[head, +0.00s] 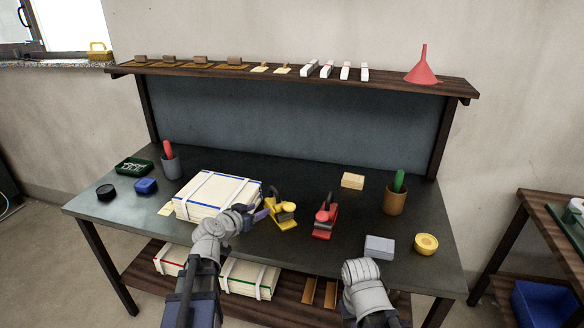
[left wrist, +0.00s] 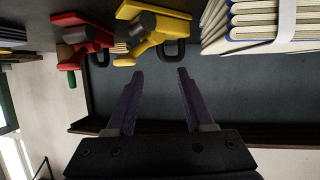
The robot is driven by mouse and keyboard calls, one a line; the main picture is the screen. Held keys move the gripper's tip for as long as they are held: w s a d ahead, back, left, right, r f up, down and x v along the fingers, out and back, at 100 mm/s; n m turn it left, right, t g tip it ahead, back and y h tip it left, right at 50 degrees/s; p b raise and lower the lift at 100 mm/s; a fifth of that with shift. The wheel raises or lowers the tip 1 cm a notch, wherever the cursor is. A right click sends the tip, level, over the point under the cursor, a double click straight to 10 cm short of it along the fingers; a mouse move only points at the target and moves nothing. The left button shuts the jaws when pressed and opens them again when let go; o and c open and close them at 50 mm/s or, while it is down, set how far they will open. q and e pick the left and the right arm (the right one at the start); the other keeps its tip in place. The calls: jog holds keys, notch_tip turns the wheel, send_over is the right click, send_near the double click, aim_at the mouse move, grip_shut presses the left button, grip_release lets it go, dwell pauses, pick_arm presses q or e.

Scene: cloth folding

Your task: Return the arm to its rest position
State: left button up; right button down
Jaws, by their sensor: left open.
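My left gripper (head: 260,211) is over the dark workbench, just right of a cream stack (head: 213,191) with blue edges and white straps. In the left wrist view its two purple fingers (left wrist: 157,82) are spread apart with nothing between them. My right arm shows at the bottom of the head view, but its gripper is not visible. No loose cloth shows between the left fingers.
A yellow tool (head: 283,215) and a red tool (head: 325,220) stand right of my left gripper. A grey block (head: 379,247), a yellow round tub (head: 426,244) and a brown cup (head: 395,201) are at the right. A shelf (head: 390,77) spans the back.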

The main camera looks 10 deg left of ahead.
pick_arm(q)
jog(key=s+d+f+m+g+h+p, duration=0.1)
jog(key=s+d+f+g+p, duration=0.25)
jog(key=d, duration=0.55)
jog(key=s+d+f+m+g+p, duration=0.1)
jog(key=s+d+m+g+p, duration=0.1)
jog(key=s+d+g, duration=0.45)
jog(key=s+d+g+y+p, duration=0.1)
jog(key=s+d+y, duration=0.1)
jog(key=s, duration=0.5)
jog(key=s+d+n+g+y+p, duration=0.1)
jog(key=s+d+g+y+p, duration=0.1)
jog(key=s, duration=0.5)
jog(key=shift+d+n+y, duration=0.3)
jog(key=shift+d+y, duration=0.2)
jog(key=shift+y, duration=0.3)
jog(key=shift+s+f, duration=0.1)
